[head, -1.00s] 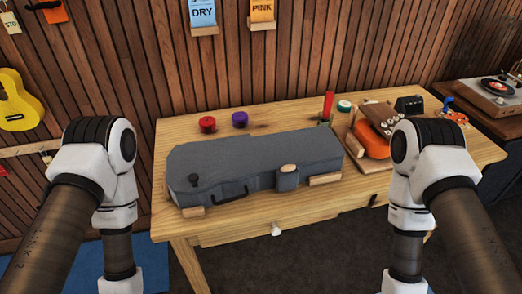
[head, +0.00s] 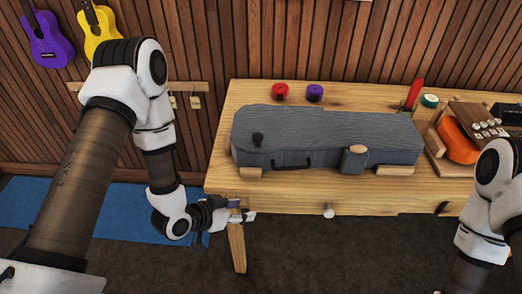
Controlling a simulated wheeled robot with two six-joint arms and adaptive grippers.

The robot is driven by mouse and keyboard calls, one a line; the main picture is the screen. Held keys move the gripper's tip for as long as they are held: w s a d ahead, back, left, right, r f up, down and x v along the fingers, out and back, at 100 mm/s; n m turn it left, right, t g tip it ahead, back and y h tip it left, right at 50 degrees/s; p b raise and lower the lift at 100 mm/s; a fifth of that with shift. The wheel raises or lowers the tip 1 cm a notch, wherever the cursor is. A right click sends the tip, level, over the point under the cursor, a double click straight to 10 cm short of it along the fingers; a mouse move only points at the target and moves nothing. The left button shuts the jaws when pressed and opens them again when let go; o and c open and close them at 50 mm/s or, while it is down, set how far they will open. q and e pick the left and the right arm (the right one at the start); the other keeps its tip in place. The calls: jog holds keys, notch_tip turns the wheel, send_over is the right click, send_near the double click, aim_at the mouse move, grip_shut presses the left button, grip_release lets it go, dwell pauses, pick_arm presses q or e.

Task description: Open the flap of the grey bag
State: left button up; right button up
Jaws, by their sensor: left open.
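The grey bag (head: 320,132) lies closed on the wooden table (head: 222,150), long side toward me.
Wooden blocks (head: 395,170) sit at the bag's front edge. A red spool (head: 281,91) and a purple spool (head: 315,93) stand behind it. An orange ukulele (head: 458,142) lies to its right. The tabletop left of the bag is clear.

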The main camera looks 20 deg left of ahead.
pick_arm(q)
jog(key=w+r+t+h+b, duration=0.1)
jog(key=w+b, duration=0.1)
jog(key=w+a+r+t+h+b, duration=0.1)
jog(key=w+r+t+b, duration=0.1)
jog(key=w, duration=0.1)
jog(key=w+a+r+m+t+b, duration=0.1)
jog(key=w+r+b, duration=0.1)
jog(key=w, duration=0.1)
jog(key=shift+h+b, duration=0.3)
jog(key=shift+h, duration=0.1)
jog(key=t+b, duration=0.3)
send_near(258, 136)
jog(key=w+f, duration=0.1)
jog(key=w, duration=0.1)
jog(key=x, duration=0.8)
jog(key=shift+d+f, duration=0.1)
jog(key=shift+d, duration=0.3)
grip_shut()
pick_arm(e)
notch_tip(258, 136, down, 12)
